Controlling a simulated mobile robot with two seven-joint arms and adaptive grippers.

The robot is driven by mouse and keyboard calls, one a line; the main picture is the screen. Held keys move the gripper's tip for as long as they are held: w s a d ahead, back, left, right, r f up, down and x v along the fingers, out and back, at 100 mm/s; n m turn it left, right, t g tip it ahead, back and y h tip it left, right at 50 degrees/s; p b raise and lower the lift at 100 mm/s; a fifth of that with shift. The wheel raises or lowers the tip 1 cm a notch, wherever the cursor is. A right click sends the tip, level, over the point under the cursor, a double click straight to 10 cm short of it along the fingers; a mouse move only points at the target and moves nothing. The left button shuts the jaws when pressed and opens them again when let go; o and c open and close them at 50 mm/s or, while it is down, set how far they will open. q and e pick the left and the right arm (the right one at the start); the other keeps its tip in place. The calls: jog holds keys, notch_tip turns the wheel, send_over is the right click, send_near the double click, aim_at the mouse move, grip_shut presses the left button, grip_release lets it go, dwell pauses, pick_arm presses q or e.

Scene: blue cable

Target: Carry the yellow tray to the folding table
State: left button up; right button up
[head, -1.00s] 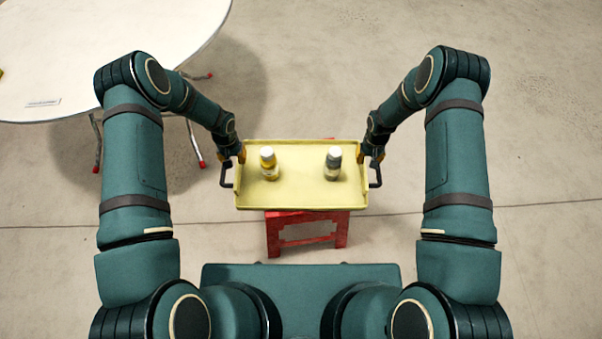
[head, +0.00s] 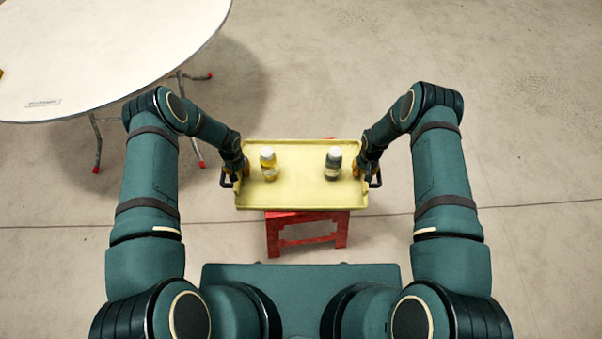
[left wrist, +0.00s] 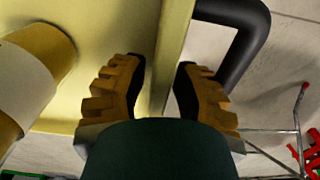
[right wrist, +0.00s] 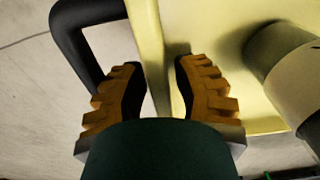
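The yellow tray (head: 300,198) rests level on a red stool (head: 307,213) in front of me, with a black handle at each end. A yellow bottle (head: 269,164) and a grey bottle (head: 333,165) stand upright on it. My left gripper (left wrist: 160,75) is open, its fingers on either side of the tray's left end wall by the black handle (left wrist: 252,35). My right gripper (right wrist: 159,75) is open around the right end wall, by the other handle (right wrist: 70,45). Gaps show between fingers and walls. The white round folding table (head: 100,55) stands at the upper left.
The table's metal legs (head: 97,145) with red feet reach the floor left of the tray. A small yellow object, cut by the frame, and a label (head: 44,103) lie on the tabletop. Concrete floor is open right of and beyond the tray.

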pick_arm(q)
grip_shut()
pick_arm(e)
grip_shut()
pick_arm(q)
jog(key=shift+r, duration=0.2)
pick_arm(e)
jog(key=shift+r, duration=0.2)
